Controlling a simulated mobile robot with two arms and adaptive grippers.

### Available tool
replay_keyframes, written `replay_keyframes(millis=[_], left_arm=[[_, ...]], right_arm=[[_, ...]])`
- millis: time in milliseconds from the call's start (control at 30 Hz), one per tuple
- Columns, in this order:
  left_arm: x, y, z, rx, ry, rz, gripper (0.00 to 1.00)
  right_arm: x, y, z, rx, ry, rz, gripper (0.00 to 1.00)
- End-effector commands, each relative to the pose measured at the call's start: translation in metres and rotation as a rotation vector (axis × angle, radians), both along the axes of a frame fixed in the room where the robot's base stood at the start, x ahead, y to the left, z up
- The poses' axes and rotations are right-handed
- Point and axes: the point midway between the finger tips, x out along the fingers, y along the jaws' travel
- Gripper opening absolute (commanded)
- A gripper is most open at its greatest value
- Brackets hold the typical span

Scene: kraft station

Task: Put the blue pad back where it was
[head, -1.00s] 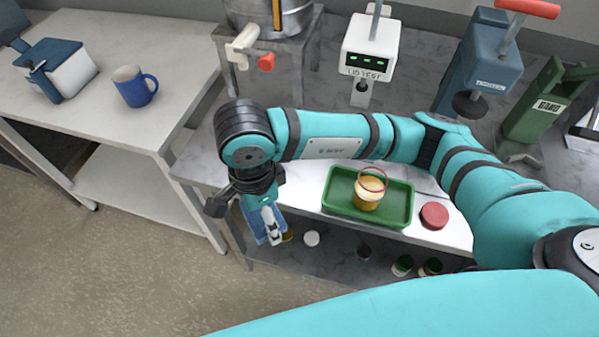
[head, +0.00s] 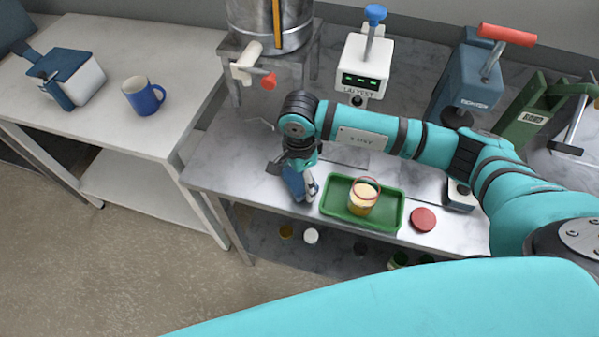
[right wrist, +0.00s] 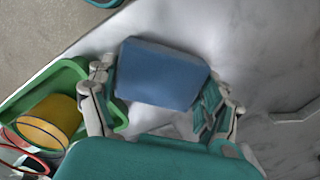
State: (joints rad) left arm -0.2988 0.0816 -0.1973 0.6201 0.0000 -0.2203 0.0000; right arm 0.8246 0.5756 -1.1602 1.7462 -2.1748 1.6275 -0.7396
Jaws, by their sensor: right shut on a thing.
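The blue pad (right wrist: 162,75) is a flat blue block between the two fingers of my right gripper (right wrist: 164,95) in the right wrist view. My right gripper is shut on it. In the head view the right gripper (head: 303,190) and the blue pad (head: 293,181) are at the left part of the marble worktop, just left of the green tray. The gripper partly hides the pad there, and I cannot tell whether the pad touches the worktop. My left gripper is not in view.
A green tray (head: 385,229) holds a yellow-filled jar (head: 362,199); a red lid (head: 423,220) lies right of it. Behind stand a steel pot (head: 250,25), a white tester (head: 368,65) and blue (head: 470,85) and green presses (head: 530,110). A shelf below holds several jars. A side table (head: 110,130) holds a mug (head: 143,97).

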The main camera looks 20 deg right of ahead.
Motion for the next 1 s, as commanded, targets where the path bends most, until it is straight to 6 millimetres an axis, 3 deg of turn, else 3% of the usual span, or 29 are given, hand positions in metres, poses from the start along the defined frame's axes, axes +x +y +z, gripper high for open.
replay_keyframes(millis=[367,400,500,800,867,1000], left_arm=[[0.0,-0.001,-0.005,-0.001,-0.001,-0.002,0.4],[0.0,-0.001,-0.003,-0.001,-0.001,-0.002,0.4],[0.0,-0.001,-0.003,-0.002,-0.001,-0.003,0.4],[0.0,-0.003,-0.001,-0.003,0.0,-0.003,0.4],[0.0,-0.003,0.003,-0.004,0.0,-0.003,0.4],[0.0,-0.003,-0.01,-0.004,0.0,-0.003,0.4]], right_arm=[[0.001,0.0,-0.006,0.0,-0.002,0.0,0.57],[0.0,0.0,-0.004,0.0,-0.002,0.0,0.88],[0.0,0.0,-0.004,0.0,-0.002,0.0,1.0],[0.0,0.0,-0.001,0.0,-0.001,-0.001,1.0],[0.0,0.0,0.002,0.0,-0.002,-0.001,1.0],[0.002,0.0,0.019,0.002,-0.008,0.001,1.0]])
